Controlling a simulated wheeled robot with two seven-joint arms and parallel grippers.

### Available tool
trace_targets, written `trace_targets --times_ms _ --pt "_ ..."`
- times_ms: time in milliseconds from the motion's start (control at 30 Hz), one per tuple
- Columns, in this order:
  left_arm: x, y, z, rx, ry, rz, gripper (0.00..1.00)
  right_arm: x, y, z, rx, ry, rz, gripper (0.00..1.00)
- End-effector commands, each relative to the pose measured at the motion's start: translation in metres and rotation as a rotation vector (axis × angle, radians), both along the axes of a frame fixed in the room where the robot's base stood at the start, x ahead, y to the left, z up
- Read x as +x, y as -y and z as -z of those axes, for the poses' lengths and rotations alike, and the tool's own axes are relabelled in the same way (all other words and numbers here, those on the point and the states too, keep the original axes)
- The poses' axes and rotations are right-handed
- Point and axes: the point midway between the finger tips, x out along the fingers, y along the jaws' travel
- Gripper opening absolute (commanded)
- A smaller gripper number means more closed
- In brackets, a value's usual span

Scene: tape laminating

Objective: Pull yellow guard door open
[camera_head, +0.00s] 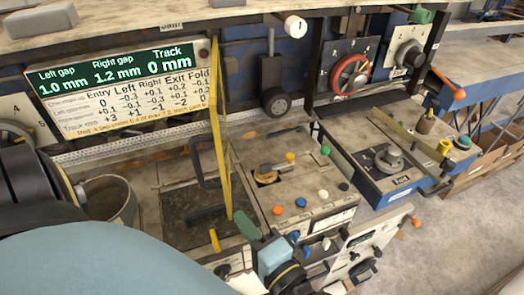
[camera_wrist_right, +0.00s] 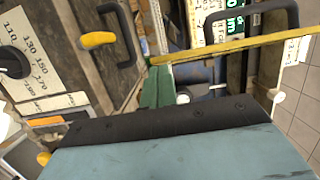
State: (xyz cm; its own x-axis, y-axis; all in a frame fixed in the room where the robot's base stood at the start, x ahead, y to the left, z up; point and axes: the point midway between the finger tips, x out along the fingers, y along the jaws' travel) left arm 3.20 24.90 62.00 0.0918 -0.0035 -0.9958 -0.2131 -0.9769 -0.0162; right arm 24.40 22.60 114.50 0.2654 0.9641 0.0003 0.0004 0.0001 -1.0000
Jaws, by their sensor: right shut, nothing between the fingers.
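The yellow guard door (camera_head: 221,140) stands upright and nearly edge-on, as a thin yellow frame left of the white control panel. A black handle (camera_head: 203,165) sticks out from its left side. In the right wrist view, the door's yellow edge (camera_wrist_right: 235,47) runs across the upper right, with a black handle (camera_wrist_right: 252,14) above it. My right gripper (camera_head: 247,225), with green fingers, is shut and empty near the door's lower end. It also shows in the wrist view (camera_wrist_right: 156,88), close to the yellow edge; I cannot tell whether they touch. My left gripper is not in view.
The control panel (camera_head: 310,219) with coloured knobs is right of the door. A dark plate (camera_head: 182,222) with a yellow-tipped lever (camera_head: 214,239) lies below it. A bucket (camera_head: 110,197) stands left. A blue bench (camera_head: 390,190) is farther right.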

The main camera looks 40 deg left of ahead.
Motion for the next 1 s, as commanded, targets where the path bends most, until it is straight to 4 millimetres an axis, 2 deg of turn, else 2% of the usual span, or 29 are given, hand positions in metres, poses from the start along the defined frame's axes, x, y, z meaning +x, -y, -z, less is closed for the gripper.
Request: trace_targets --times_ms 500,633,767,800,1000 --pt "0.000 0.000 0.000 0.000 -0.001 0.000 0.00 0.001 0.002 0.001 -0.001 0.001 0.002 0.00" --pt "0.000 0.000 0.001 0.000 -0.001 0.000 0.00 0.010 0.012 0.001 -0.003 0.002 0.005 0.00" --pt "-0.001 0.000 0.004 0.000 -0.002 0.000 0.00 0.025 0.032 0.002 -0.004 0.005 0.009 0.00" --pt "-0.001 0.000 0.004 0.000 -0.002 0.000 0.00 0.009 0.035 0.002 0.000 -0.005 0.005 0.00" --pt "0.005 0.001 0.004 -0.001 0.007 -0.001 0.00 -0.032 0.056 0.001 0.000 -0.004 0.007 0.00"
